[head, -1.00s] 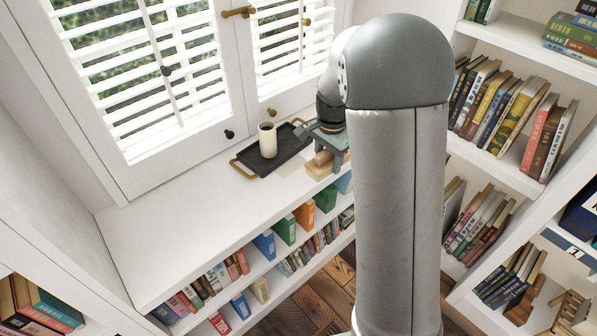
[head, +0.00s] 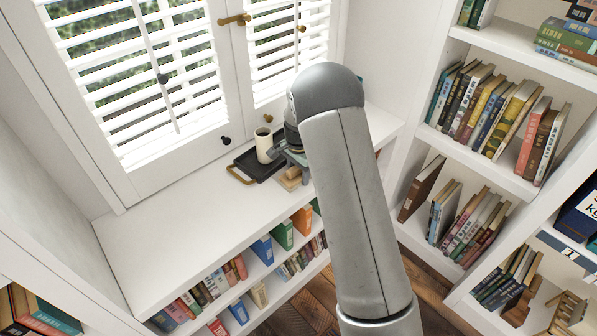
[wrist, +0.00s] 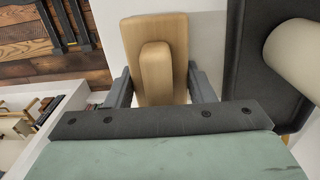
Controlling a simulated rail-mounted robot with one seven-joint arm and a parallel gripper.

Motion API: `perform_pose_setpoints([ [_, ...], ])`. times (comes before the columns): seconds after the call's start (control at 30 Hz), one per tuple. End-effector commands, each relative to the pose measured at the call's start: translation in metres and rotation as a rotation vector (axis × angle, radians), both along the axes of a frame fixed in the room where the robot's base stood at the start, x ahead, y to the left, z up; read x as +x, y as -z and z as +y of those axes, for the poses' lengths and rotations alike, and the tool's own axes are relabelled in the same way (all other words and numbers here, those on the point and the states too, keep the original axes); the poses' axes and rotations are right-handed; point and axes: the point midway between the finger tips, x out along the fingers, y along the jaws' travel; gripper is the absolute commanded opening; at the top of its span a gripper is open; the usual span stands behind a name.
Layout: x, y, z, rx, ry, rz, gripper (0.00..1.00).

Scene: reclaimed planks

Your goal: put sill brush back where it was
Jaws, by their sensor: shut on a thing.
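The sill brush, a pale wooden block with a raised wooden grip, shows in the wrist view (wrist: 178,38) and in the head view (head: 289,181). My gripper (wrist: 160,92) is shut on it, with one grey finger at each side of the wood. In the head view my gripper (head: 291,160) is over the white sill, just right of the black tray (head: 244,163). Bristles are hidden. I cannot tell whether the brush touches the sill or hangs just above it.
A cream mug (head: 264,147) with dark contents stands on the tray, close to my gripper. The tray has a wooden handle at its left. The left part of the sill (head: 165,237) is clear. Shutters stand behind; shelves of books are below and at right.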

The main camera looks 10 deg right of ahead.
Motion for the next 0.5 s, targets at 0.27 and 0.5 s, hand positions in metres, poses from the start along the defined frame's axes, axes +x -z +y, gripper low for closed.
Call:
perform_pose_setpoints([
  [0.27,0.0003,0.0019,-0.0001,0.0,0.0,-0.001,0.16],
  [0.5,0.0001,0.0024,0.0,0.0,0.0,-0.001,0.7],
])
